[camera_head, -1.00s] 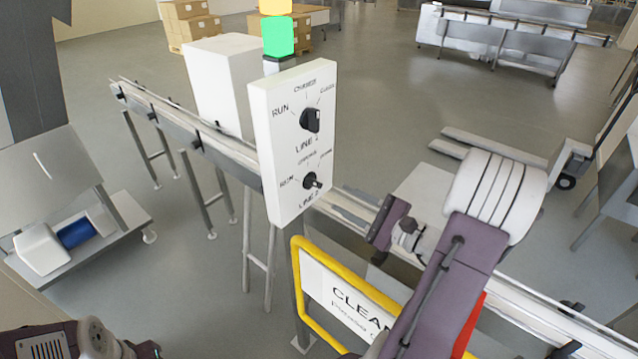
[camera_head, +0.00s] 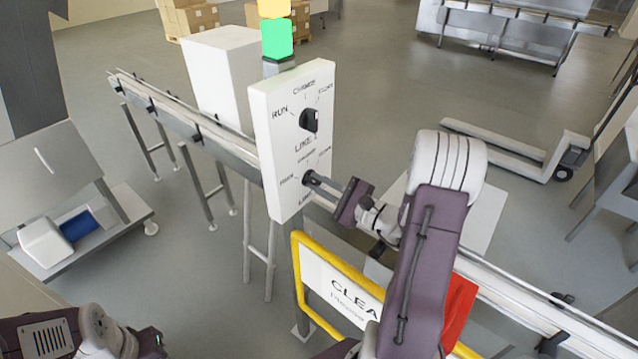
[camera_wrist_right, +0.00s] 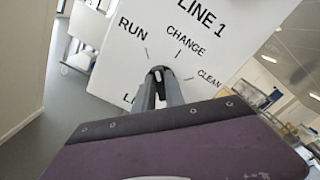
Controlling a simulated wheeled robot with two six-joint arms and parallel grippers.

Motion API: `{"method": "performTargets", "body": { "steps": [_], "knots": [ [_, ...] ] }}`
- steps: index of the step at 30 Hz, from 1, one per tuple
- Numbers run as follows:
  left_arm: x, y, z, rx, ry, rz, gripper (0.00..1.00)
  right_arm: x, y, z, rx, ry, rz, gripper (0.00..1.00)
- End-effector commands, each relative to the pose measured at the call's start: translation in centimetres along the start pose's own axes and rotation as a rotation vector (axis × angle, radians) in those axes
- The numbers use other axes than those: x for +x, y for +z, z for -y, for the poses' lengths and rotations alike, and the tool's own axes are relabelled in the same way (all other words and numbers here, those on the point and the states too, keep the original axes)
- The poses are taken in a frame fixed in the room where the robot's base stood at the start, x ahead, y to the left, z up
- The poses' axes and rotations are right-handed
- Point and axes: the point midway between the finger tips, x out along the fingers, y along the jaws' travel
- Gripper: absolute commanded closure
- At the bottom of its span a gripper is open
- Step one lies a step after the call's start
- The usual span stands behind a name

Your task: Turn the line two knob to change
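The white control box (camera_head: 285,150) carries two black knobs, each with RUN, CHANGE and CLEAN marks. The line one knob (camera_head: 310,120) is the upper one and is clear of my grippers. My right gripper (camera_head: 312,180) is at the line two knob (camera_head: 306,177), reaching in from the right. In the right wrist view its two grey fingers stand on either side of the dark knob (camera_wrist_right: 157,76). I cannot tell whether they press on it. The fingers partly hide the knob, so its setting is unclear. My left arm shows at the lower left; its gripper is out of view.
A conveyor (camera_head: 190,125) runs behind the box. A yellow-framed sign (camera_head: 318,257) stands below it, close to my right arm. A green and yellow light stack (camera_head: 277,38) rises behind the box. A white cabinet (camera_head: 222,75) stands further back.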

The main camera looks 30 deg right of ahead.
Motion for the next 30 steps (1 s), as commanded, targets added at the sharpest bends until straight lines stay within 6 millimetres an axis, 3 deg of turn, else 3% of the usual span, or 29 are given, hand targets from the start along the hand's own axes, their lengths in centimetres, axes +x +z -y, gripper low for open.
{"method": "performTargets", "body": {
  "steps": [11, 30],
  "knots": [
    [-0.1, 0.0, 0.0, 0.0, 0.0, 0.0, 0.64, 0.0, 0.0, 0.0, 0.097, 0.001, -0.001, 1.0],
    [-1.5, -0.2, 0.0, 0.0, 0.0, 0.0, 0.64, 0.0, -0.1, 0.5, 0.601, 0.001, -0.001, 1.0]
  ]
}}
